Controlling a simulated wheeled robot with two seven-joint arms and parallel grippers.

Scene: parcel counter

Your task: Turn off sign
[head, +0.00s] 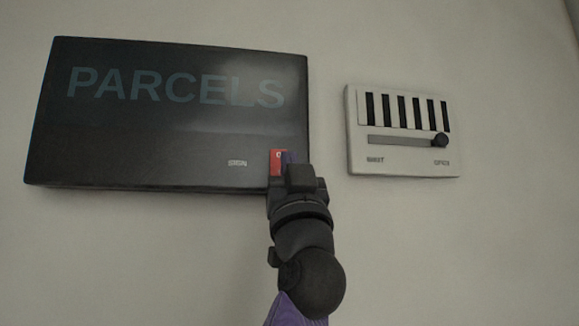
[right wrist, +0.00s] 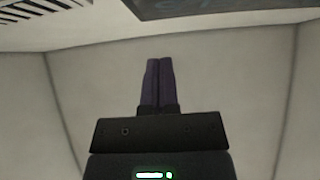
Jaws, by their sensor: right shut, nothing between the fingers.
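The sign (head: 130,140) is a dark panel on the wall at left in the head view. Its word PARCELS shows in dim blue-grey, unlit. A small label SIGN sits at its lower right, beside a red switch (head: 276,160) that is partly hidden by my right gripper (head: 291,158). The right gripper is shut and empty, its fingertips at the switch; I cannot tell whether they touch it. The right wrist view shows the shut fingers (right wrist: 159,85) and an edge of the sign (right wrist: 200,8) at the top. My left gripper is not in view.
A white vent panel (head: 355,150) with dark slots, a slider track and a round black knob (head: 439,140) is on the wall to the right of the sign. The knob is at the track's right end. The wall around is bare.

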